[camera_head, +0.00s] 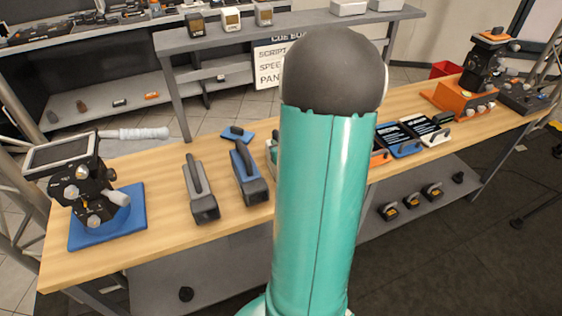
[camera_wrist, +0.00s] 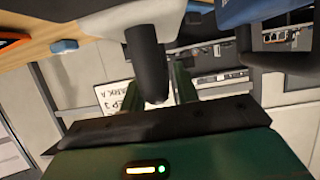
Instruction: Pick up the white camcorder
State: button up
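The white camcorder (camera_head: 271,150) is on the wooden table, mostly hidden behind my teal arm in the head view; only a pale sliver of its left side shows. In the wrist view, its pale body (camera_wrist: 125,18) is at the top, with a dark rounded handle (camera_wrist: 148,62) reaching down. My gripper (camera_wrist: 157,78) shows there as narrow dark green fingers on either side of the handle, apart from each other. I cannot tell if either finger touches the handle. My gripper is hidden in the head view.
A blue camcorder (camera_head: 249,176) stands close left of the white one, also at upper right in the wrist view (camera_wrist: 262,10). A grey camcorder (camera_head: 199,190) is further left. A black device (camera_head: 90,190) stands on a blue base at the left end. Slates (camera_head: 405,140) lie right of my arm.

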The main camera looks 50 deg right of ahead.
grip_shut()
dwell(1.1)
jog(key=shift+w+r, duration=0.1)
jog(key=shift+r, duration=0.05)
